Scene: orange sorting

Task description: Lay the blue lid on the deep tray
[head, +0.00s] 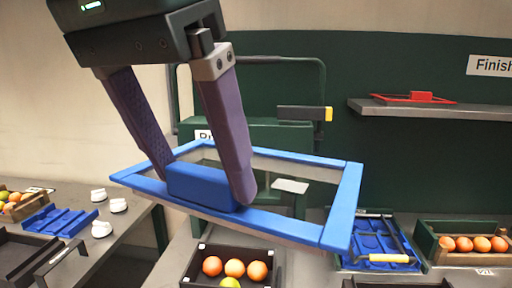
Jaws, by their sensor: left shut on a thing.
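The blue lid (343,208) is a rectangular blue frame with a see-through middle and a raised blue block handle (200,186). My left gripper (205,187) is shut on this handle, one purple finger on each side. It holds the lid in the air, tilted in the picture. A dark tray (238,251) with a few oranges and a green fruit stands below the lid at the bottom of the head view; it looks like the deep tray. Its front is cut off by the picture edge. My right gripper is not in view.
A wooden crate of oranges (462,258) and a blue tray (364,225) stand at right. A red lid (413,97) lies on the wall shelf (440,110). At left are white cups (101,229), a blue rack (60,221) and a fruit crate (22,207).

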